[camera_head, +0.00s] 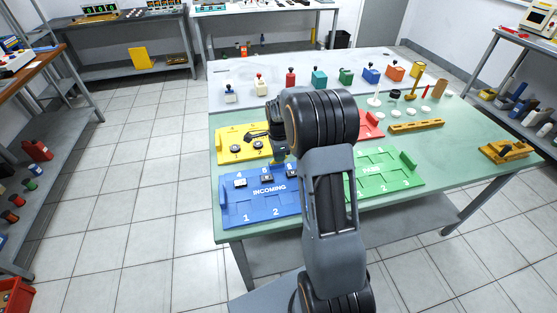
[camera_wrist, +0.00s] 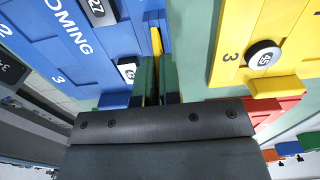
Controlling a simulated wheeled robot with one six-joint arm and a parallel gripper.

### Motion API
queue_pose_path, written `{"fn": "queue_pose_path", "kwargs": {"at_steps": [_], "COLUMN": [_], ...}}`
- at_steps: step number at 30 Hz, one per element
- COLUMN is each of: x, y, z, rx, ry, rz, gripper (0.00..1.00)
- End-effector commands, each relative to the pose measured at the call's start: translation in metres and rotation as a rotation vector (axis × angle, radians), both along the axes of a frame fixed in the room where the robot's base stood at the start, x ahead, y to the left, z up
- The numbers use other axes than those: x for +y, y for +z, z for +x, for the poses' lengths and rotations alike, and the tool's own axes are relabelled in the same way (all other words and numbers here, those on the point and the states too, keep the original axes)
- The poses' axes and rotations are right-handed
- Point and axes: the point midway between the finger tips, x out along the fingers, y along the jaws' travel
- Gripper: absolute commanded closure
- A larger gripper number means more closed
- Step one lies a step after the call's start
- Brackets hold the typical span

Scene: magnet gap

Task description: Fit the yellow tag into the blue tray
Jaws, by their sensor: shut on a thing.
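My gripper (camera_wrist: 158,92) is shut on a thin yellow piece, the yellow tag (camera_wrist: 156,42), seen nearly edge-on between the fingers in the wrist view. In the head view my gripper (camera_head: 279,157) is over the gap between the yellow tray and the blue tray, and the tag cannot be made out there. The blue tray (camera_head: 236,216), marked INCOMING, lies at the table's front left and fills the left of the wrist view (camera_wrist: 50,65). Small numbered dark and white tags (camera_head: 240,182) sit along its back row. My arm hides part of its right side.
The yellow tray (camera_head: 229,133), with round tags, lies behind the blue one. A green tray (camera_head: 395,185) lies right of my arm, and a red tray (camera_head: 372,122) is partly hidden. Several knobbed coloured blocks (camera_head: 320,77) line the back. The table's right front is mostly clear.

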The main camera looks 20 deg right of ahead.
Motion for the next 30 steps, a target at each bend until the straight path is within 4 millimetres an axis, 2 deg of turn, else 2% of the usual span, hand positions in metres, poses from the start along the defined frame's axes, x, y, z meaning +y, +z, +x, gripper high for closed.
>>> {"fn": "queue_pose_path", "kwargs": {"at_steps": [8, 11, 15, 24, 30], "x": [0.0, 0.0, 0.0, 0.011, 0.02], "y": [0.005, 0.013, 0.035, 0.095, 0.111], "z": [0.0, 0.0, 0.0, -0.052, -0.093], "rx": [-0.001, -0.001, -0.004, -0.005, -0.003], "ry": [0.0, 0.0, 0.0, 0.0, 0.0], "rz": [0.0, 0.0, -0.001, -0.001, -0.001], "gripper": [1.0, 1.0, 1.0, 1.0, 1.0]}}
